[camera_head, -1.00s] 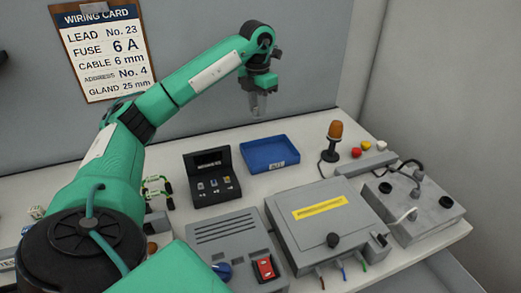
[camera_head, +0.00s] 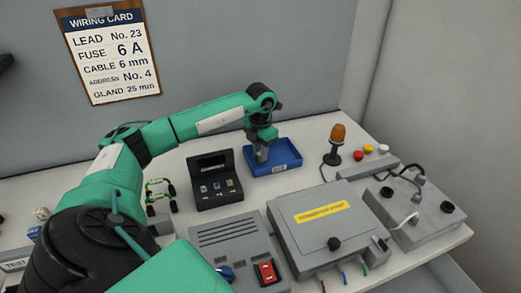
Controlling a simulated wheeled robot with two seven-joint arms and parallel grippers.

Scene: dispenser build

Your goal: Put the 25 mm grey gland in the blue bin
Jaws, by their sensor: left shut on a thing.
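The blue bin (camera_head: 285,160) is a shallow tray on the table toward the back wall, with a small white label on its front. My left gripper (camera_head: 262,155) points down over the left part of the bin. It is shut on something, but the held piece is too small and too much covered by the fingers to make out. I cannot tell whether the fingertips touch the bin floor. My right gripper does not show.
A black device (camera_head: 215,182) stands just left of the bin. An orange beacon (camera_head: 337,143) stands to its right. A large grey box with a yellow label (camera_head: 327,228) and a grey unit with a red switch (camera_head: 235,247) are in front. A wiring card (camera_head: 108,52) reads gland 25 mm.

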